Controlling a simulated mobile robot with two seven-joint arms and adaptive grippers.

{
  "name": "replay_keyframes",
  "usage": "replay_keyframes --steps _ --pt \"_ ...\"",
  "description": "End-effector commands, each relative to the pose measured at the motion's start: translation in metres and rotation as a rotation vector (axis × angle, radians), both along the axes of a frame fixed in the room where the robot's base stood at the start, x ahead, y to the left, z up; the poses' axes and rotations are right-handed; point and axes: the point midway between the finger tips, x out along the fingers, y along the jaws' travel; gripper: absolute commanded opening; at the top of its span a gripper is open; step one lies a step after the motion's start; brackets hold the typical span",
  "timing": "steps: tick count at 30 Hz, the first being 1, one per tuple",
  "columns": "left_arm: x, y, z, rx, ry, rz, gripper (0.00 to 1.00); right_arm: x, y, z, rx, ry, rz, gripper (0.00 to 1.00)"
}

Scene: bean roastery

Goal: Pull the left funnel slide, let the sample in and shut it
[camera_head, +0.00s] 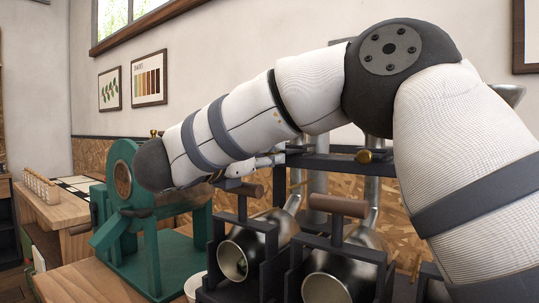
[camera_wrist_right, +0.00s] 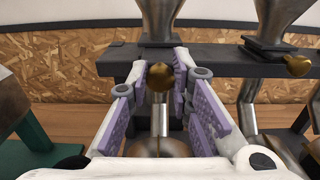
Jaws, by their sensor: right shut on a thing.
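In the right wrist view, the left funnel (camera_wrist_right: 158,18) is a metal cone standing on a dark rail (camera_wrist_right: 110,66). The brass knob (camera_wrist_right: 160,77) of its slide is in front of it, between the purple pads of my right gripper (camera_wrist_right: 170,85), which is shut on it. In the head view, my right gripper (camera_head: 262,163) shows small and partly hidden by my own arm. The same arm hides most of the funnels there. I cannot see the sample or how far the slide stands out.
A second funnel (camera_wrist_right: 276,18) with its own brass knob (camera_wrist_right: 298,65) is to the right; that knob also shows in the head view (camera_head: 365,156). Below are metal drums (camera_head: 232,262) with wooden T-handles (camera_head: 338,205).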

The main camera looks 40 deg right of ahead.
Motion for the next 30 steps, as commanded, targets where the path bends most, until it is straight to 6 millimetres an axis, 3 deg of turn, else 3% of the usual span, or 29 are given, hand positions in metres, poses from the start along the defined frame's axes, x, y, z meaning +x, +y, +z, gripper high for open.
replay_keyframes --steps 2,3,6,14,17,24,30 --pt "0.000 0.000 0.000 0.000 -0.001 0.000 0.42 0.000 0.000 -0.001 0.003 0.002 -0.001 0.00" --pt "0.000 0.000 0.000 0.000 -0.001 0.000 0.42 0.000 0.000 -0.001 0.003 0.002 -0.001 0.22" --pt "0.000 0.000 0.000 0.000 -0.001 0.000 0.42 0.000 0.000 -0.001 0.003 0.002 -0.001 0.40" --pt "0.000 0.000 0.000 0.000 -0.001 0.000 0.42 0.000 0.000 0.000 0.002 0.001 0.000 0.40" --pt "0.000 0.000 0.000 0.000 -0.001 0.000 0.42 -0.002 0.009 0.000 0.000 0.000 0.002 0.40" --pt "0.000 0.000 0.000 0.000 -0.001 0.000 0.42 -0.019 0.070 0.000 -0.001 0.000 0.004 0.40" --pt "0.000 0.000 0.000 0.000 -0.001 0.000 0.42 -0.030 0.107 0.000 0.002 0.001 0.001 0.40"
